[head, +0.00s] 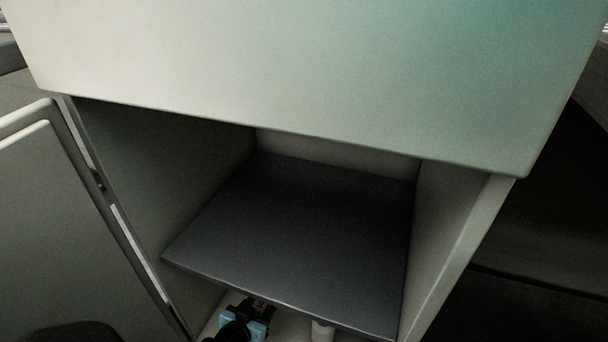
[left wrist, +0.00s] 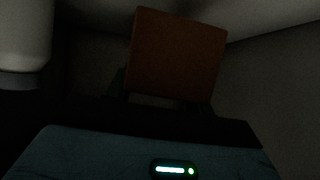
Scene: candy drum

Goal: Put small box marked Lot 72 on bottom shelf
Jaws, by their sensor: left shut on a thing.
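A small reddish-brown box (left wrist: 180,55) is in the left wrist view, between the fingers of my left gripper (left wrist: 168,92). No marking on it can be read. In the head view my left gripper (head: 258,308) reaches in low, under the front edge of the dark middle shelf (head: 300,235). The gripper is shut on the box, which that shelf hides from the head camera. The bottom shelf (head: 290,326) shows only as a pale strip below the dark shelf. My right gripper is in neither view.
A white cylindrical thing (head: 322,332) stands on the bottom level, right of the gripper. A pale rounded thing (left wrist: 25,40) is at the left wrist view's upper left. The cabinet door (head: 75,225) is open at the left. The middle shelf's visible top is bare.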

